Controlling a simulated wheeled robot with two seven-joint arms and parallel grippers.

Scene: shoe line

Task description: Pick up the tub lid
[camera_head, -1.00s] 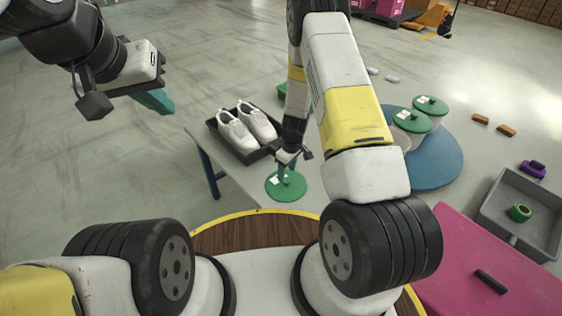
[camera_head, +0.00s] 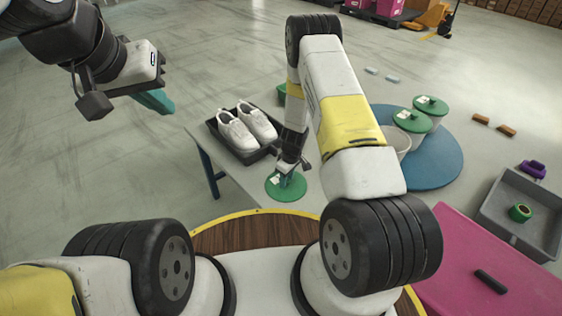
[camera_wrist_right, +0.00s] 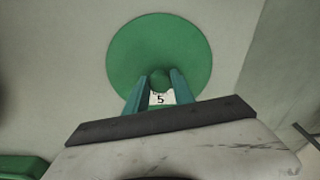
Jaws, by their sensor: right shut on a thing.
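The tub lid (camera_head: 286,189) is a green disc lying on the pale table near its front edge, right of the shoe tray. In the right wrist view the lid (camera_wrist_right: 160,38) shows a round knob and a white label with a "5". My right gripper (camera_head: 287,174) is over the lid, and in the right wrist view its two teal fingers (camera_wrist_right: 158,88) stand on either side of the knob, shut on it. My left gripper (camera_head: 153,98) hangs in the air at the upper left, clear of the table; its finger gap does not show clearly.
White shoes (camera_head: 246,127) sit in a black tray (camera_head: 226,144) on the table. Tubs with green lids (camera_head: 412,121) stand on a blue round mat (camera_head: 440,160) to the right. A grey bin (camera_head: 500,200) holding a green tape roll (camera_head: 520,212) is at the far right, near a pink surface (camera_head: 460,260).

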